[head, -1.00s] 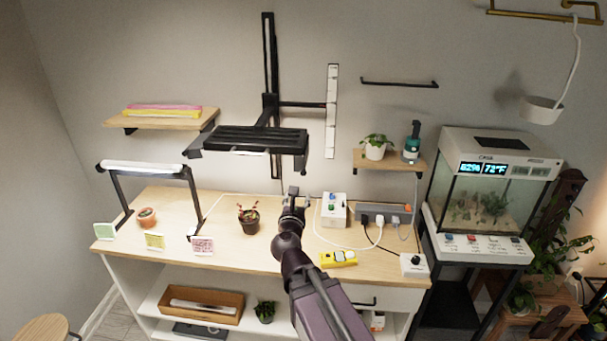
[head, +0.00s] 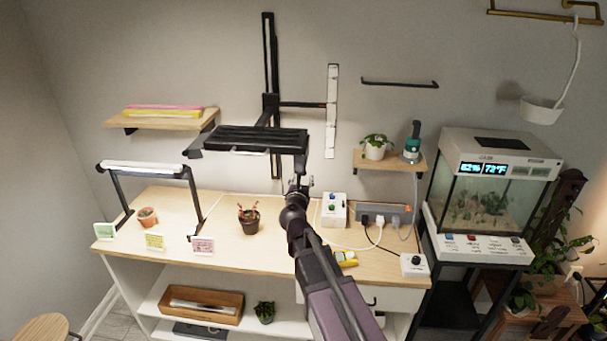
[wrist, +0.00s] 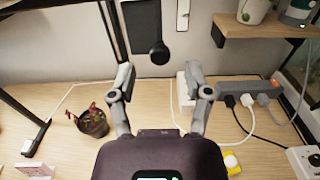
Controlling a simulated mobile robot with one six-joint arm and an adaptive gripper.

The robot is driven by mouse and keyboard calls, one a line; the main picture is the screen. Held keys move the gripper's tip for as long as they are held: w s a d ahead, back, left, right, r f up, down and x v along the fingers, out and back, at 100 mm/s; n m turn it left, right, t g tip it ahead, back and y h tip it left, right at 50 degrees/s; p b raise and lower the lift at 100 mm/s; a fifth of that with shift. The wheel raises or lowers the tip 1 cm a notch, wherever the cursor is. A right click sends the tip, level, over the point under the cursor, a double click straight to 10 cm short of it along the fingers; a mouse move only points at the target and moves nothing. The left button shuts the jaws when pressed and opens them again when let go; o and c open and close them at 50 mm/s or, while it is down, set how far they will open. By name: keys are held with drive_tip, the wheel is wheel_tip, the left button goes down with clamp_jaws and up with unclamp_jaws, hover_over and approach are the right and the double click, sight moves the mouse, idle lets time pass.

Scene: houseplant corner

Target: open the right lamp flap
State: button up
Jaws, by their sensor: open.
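The black lamp (head: 255,139) hangs over the bench on a wall rail. Its right flap (head: 301,163) hangs down at the right end. In the wrist view the flap is a dark panel (wrist: 143,25) with a round black knob (wrist: 158,53) at its lower edge. My gripper (head: 299,183) is just below the flap in the head view. In the wrist view my gripper (wrist: 160,74) is open and empty, its two fingers spread to either side of the knob's line. The knob appears just beyond the fingertips; I see no contact.
A potted plant (wrist: 92,122) stands on the bench to the left. A white box (head: 334,209) and a power strip (head: 388,213) with cables lie to the right. A small wall shelf (head: 388,161) with a plant and a bottle is at the upper right.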

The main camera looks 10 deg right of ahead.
drive_tip(key=shift+x, duration=1.8)
clamp_jaws()
